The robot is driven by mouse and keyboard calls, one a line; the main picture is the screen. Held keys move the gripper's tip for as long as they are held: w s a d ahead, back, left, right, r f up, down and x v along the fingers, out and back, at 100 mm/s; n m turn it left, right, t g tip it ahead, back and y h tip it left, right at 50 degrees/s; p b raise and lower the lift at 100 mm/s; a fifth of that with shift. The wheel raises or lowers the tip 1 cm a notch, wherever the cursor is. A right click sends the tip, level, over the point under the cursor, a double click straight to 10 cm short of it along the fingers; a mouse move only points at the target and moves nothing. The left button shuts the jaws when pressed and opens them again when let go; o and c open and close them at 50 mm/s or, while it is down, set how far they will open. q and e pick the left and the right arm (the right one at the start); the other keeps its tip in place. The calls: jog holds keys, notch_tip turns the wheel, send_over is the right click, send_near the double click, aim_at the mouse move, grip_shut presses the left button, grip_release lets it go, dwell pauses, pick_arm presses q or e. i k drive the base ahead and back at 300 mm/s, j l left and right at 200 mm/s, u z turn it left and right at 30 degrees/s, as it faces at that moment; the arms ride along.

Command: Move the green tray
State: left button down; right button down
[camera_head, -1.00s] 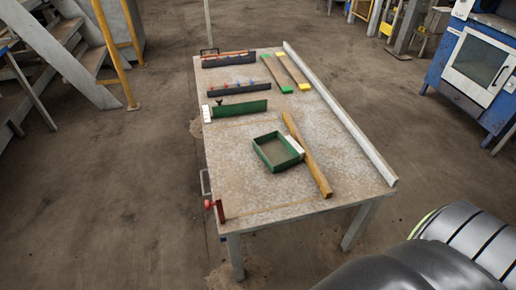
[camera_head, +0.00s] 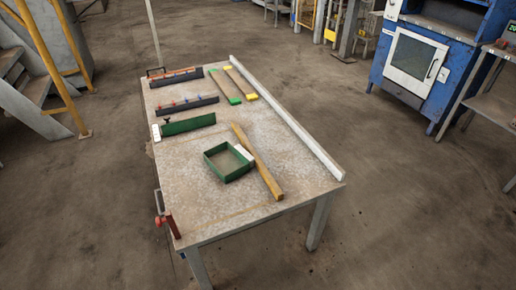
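The green tray (camera_head: 228,162) is a small, open, square-walled box with a white patch at its right corner. It sits on the worn metal table (camera_head: 200,205), near the middle of the near half, and looks empty. A wooden bar (camera_head: 258,163) lies close along its right side; I cannot tell if they touch. Neither of my grippers shows in the head view.
A long green piece (camera_head: 188,124), dark racks (camera_head: 187,104) and two wooden strips with coloured ends (camera_head: 240,84) lie farther back. A raised rail (camera_head: 285,115) edges the table's right side. A red-handled clamp (camera_head: 168,220) is at the near left corner.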

aim_at(225, 160)
jog(key=i+j+z, duration=0.15)
jog(key=z, duration=0.3)
jog(key=j+z, duration=0.4)
jog(key=i+j+z, duration=0.1)
jog(key=j+z, duration=0.35)
jog(key=l, duration=0.1)
